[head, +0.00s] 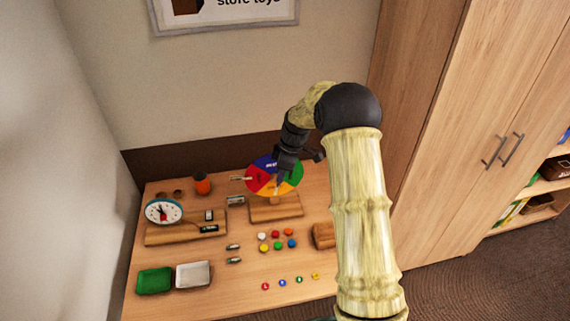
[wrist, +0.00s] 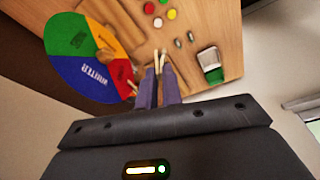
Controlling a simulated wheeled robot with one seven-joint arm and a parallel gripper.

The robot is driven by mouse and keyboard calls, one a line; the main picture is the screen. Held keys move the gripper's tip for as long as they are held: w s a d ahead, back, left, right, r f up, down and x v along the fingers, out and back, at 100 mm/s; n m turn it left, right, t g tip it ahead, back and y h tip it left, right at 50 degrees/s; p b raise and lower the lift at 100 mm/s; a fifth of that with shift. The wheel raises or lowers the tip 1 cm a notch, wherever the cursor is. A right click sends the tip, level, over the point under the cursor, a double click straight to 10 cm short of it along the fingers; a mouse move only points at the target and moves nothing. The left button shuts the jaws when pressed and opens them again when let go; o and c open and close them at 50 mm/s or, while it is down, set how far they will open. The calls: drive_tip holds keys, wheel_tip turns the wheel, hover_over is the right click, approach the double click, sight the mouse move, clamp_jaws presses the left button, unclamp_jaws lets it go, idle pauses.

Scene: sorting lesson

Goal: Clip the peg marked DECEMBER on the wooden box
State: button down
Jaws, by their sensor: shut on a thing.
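My gripper (head: 278,178) hangs in front of the season wheel (head: 292,180) in the head view. In the wrist view my gripper (wrist: 158,88) is shut on a pale wooden peg (wrist: 157,62), whose two tips stick out past the fingers. I cannot read any marking on this peg. A wooden block (head: 323,236), perhaps the wooden box, stands at the table's right, partly hidden by my arm. The wheel, with blue, red, orange and green parts, stands on a wooden base (head: 268,213). Another peg (head: 240,178) sits at the wheel's left edge.
A clock (head: 163,212) stands on a wooden base at the left. Several coloured buttons (head: 276,235) lie mid-table. A green tray (head: 154,281) and a white tray (head: 194,275) lie front left. An orange-and-dark cup (head: 202,184) stands at the back. A tall cabinet (head: 440,130) rises at the right.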

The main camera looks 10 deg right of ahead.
drive_tip(key=s+d+f+m+t+h, duration=0.1)
drive_tip(key=s+f+m+h, duration=0.1)
drive_tip(key=s+f+m, duration=1.2)
wheel_tip(320, 180, down, 5)
drive_tip(key=shift+s+d+r+t+h, duration=0.2)
drive_tip(key=shift+s+d+t+h, duration=0.1)
drive_tip(key=shift+s+t, duration=0.1)
drive_tip(key=shift+s, duration=0.1)
